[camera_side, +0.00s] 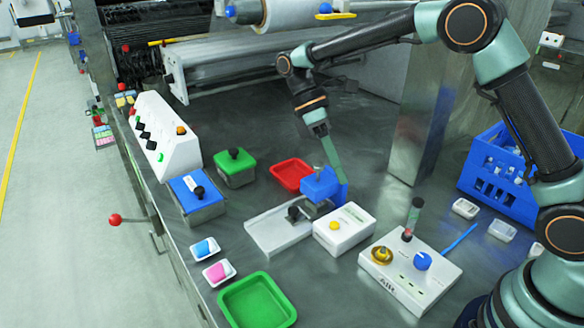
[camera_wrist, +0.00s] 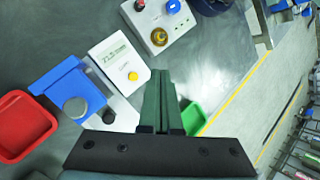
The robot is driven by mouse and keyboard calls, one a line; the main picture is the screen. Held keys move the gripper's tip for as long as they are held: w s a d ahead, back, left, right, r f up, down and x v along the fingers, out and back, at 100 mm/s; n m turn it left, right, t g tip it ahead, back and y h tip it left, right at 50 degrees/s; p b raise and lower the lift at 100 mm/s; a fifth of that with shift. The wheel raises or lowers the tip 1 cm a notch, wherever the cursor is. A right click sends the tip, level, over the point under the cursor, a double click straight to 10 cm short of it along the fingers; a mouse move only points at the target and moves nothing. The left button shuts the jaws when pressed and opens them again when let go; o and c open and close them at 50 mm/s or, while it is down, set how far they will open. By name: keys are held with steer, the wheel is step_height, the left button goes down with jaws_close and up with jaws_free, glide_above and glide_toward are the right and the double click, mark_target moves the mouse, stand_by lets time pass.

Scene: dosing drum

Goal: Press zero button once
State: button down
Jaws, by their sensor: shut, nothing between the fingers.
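The yellow button (camera_side: 334,226) sits on top of a white box (camera_side: 352,222) with a small display. In the wrist view the yellow button (camera_wrist: 132,76) is just left of the fingertips, and the box (camera_wrist: 118,62) reaches up and left from it. I cannot read a "zero" label on it. My gripper (camera_side: 343,178) is shut and empty, its green fingers pointing down. In the side view it is behind the button, beside the blue block. In the wrist view the gripper (camera_wrist: 160,78) looks apart from the button; its height above the box is hard to tell.
A blue block (camera_side: 320,186) with a metal channel (camera_side: 278,233) stands left of the box. A red tray (camera_side: 291,174) lies behind. A white control box (camera_side: 410,276) with knobs is at the front right. A green tray (camera_side: 257,303) lies in front.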

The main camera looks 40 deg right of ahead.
mark_target(331, 223)
steer(key=shift+a+f+g, duration=0.2)
steer(key=shift+f+g, duration=0.1)
steer(key=shift+f, duration=0.15)
steer(key=shift+f, duration=4.4)
steer(key=shift+f, duration=0.2)
steer(key=shift+f, duration=0.25)
steer(key=shift+f, duration=0.5)
steer(key=shift+r, duration=0.95)
